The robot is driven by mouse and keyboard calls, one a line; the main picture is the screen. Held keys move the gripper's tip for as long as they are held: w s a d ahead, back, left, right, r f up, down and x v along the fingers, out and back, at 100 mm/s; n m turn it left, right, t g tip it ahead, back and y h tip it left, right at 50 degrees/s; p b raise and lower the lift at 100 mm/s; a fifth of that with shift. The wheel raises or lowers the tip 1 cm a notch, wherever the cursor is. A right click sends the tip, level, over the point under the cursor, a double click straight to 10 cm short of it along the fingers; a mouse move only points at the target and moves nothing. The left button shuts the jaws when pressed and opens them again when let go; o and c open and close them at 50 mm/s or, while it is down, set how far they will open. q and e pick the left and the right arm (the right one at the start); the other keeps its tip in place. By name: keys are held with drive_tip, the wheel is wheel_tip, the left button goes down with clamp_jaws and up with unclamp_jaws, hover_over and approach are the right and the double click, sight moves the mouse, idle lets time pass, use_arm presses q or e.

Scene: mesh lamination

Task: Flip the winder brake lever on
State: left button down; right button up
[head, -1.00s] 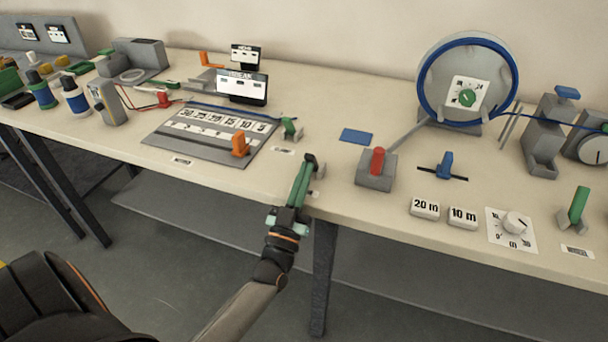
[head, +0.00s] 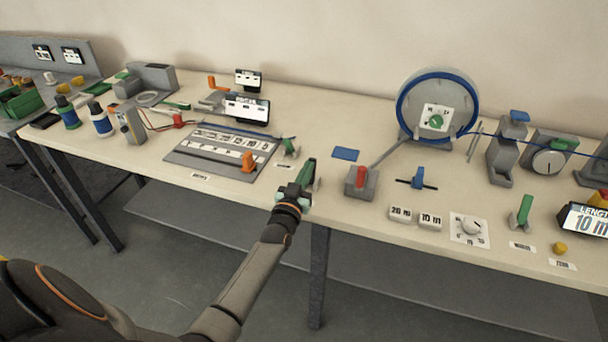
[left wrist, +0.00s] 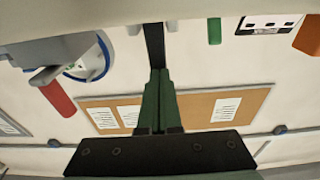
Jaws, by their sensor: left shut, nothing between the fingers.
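The winder is a grey reel with a blue rim (head: 467,101) and a green centre knob, at the back right of the bench. A red-handled lever (head: 361,177) stands upright on a grey block (head: 369,188) in front of it. Another lever, green (head: 521,210), stands farther right; its label is too small to read surely, so I cannot tell which lever is the winder brake. My left gripper (head: 309,166) is shut and empty, near the front edge, left of the red lever. The left wrist view shows the red handle (left wrist: 57,98) left of the shut fingers. My right gripper is out of view.
A small green lever (head: 291,149) stands just behind my left gripper. A grey board (head: 178,158) lies left. A blue pad (head: 345,153) lies flat between.

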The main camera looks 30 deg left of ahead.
use_arm(q)
drive_tip(key=shift+x, duration=1.2)
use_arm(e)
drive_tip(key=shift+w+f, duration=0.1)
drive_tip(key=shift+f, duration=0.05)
use_arm(q)
drive_tip(key=shift+w+r, duration=0.1)
drive_tip(key=shift+w, duration=0.05)
drive_tip(key=shift+r, duration=0.1)
